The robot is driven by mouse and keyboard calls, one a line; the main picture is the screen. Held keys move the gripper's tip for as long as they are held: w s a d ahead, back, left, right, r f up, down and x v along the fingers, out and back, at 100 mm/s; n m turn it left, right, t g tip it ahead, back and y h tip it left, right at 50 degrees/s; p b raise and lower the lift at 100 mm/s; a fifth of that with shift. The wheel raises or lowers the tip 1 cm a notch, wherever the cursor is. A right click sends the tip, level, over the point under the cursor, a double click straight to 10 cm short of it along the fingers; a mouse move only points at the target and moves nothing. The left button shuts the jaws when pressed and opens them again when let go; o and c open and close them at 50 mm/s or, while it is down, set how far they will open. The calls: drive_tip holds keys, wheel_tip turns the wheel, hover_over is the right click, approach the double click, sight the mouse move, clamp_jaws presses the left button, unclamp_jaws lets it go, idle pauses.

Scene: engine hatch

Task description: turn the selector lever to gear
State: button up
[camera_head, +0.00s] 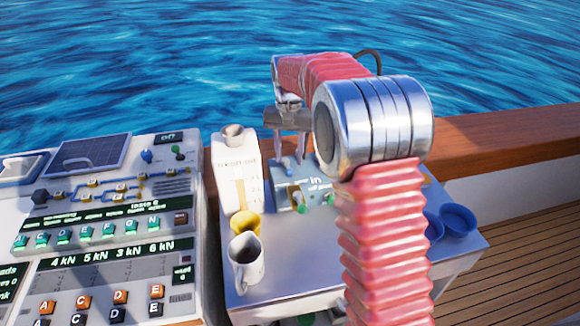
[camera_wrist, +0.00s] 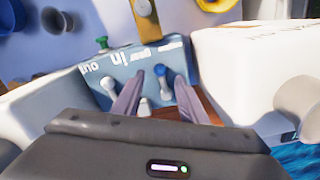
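A blue-grey control box (camera_head: 316,181) marked "in" stands on the white bench. In the wrist view the box (camera_wrist: 127,62) appears upside down, with "in" and "out" lettering. It carries a green-knobbed part (camera_wrist: 102,43), a blue knob (camera_wrist: 164,80), pale lever-like parts (camera_wrist: 110,87) and a brass plate (camera_wrist: 146,22). I cannot tell which part is the selector lever or where it points; no "gear" label is clearly readable. My gripper (camera_head: 290,162) is above the box, fingers pointing down. In the wrist view my gripper (camera_wrist: 158,76) is open, the blue knob showing between its fingertips; contact is unclear.
A white container (camera_head: 234,172) stands close left of the gripper. A yellow cup (camera_head: 246,226) and white mug (camera_head: 246,261) stand nearer. Blue bowls (camera_head: 458,219) are at right. A control console (camera_head: 100,220) fills the left. A wooden rail (camera_head: 500,136) runs behind.

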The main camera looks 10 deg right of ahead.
sight(289, 169)
drive_tip(key=shift+f, duration=2.4)
drive_tip(key=shift+c, duration=0.5)
